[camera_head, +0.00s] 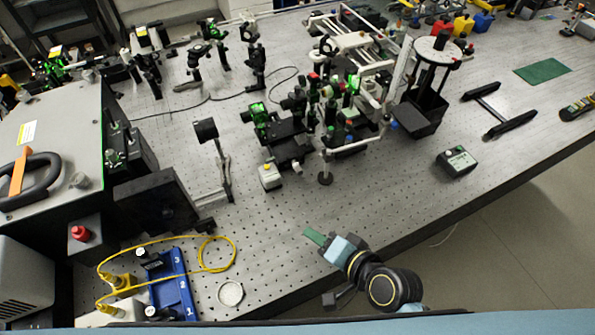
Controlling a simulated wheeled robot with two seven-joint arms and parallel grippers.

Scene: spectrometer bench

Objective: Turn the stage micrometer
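A dark stage assembly (288,146) stands on the perforated optical table, left of the tall cluster of optics. A small light knob-like part (297,167) sticks out at its front; it is too small to tell for sure if this is the micrometer. My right gripper (313,237) is over the table near its front edge, well in front of the stage and apart from it. Its green tip points up and left, and I cannot make out a gap between fingers. I see nothing held in it. My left gripper is not in view.
A small white box with a yellow top (270,177) stands in front of the stage. A black post (218,160) is to its left. A blue rack (172,285), a yellow cable (215,252) and a round dish (230,293) lie front left. A control box (457,161) stands right.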

